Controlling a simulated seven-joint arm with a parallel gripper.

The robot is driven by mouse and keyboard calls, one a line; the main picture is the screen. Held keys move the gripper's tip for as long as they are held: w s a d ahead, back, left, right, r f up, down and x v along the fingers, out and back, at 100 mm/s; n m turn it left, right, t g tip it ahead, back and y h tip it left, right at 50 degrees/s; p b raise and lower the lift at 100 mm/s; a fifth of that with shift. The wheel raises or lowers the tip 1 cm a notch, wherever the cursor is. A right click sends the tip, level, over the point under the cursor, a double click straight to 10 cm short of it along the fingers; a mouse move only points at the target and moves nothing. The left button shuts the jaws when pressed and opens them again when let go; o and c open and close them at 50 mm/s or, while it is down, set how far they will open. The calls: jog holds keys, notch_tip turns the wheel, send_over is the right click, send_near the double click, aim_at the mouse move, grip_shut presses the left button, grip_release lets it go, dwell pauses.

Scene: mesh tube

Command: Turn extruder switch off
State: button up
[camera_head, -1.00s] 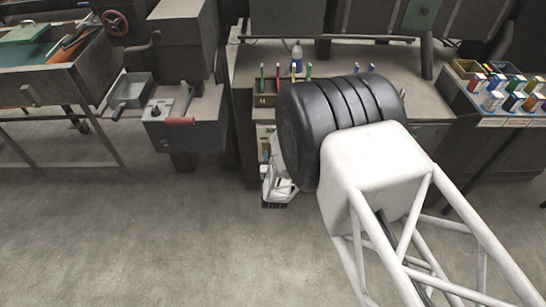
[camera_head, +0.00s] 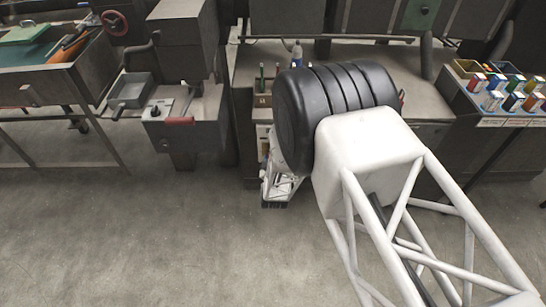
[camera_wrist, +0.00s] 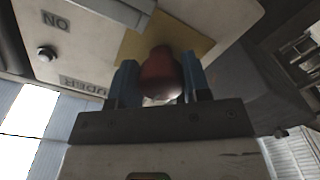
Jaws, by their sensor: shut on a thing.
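In the wrist view, a pale panel (camera_wrist: 95,40) carries the letters "ON" and a partly hidden label ending in "UDER", both upside down. The extruder switch's red, rounded knob (camera_wrist: 158,72) stands out over a tan plate (camera_wrist: 197,42) on this panel. My gripper (camera_wrist: 157,80) has its two blue fingers on either side of the knob and is shut on it. The switch's base is mostly hidden behind the knob and fingers. In the head view my white wrist is low in front of the workbench; the fingertips and the gripped switch cannot be made out there.
A grey machine box with a red-handled lever (camera_head: 180,121) stands to the left. The workbench (camera_head: 258,62) is behind my arm, holding a small pen block (camera_head: 263,99). The floor in front is clear.

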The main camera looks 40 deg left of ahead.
jog(key=shift+s+a+r, duration=0.1)
jog(key=shift+a, duration=0.05)
jog(key=o, duration=0.9)
jog(key=shift+v, duration=3.9)
jog(key=shift+r, duration=0.1)
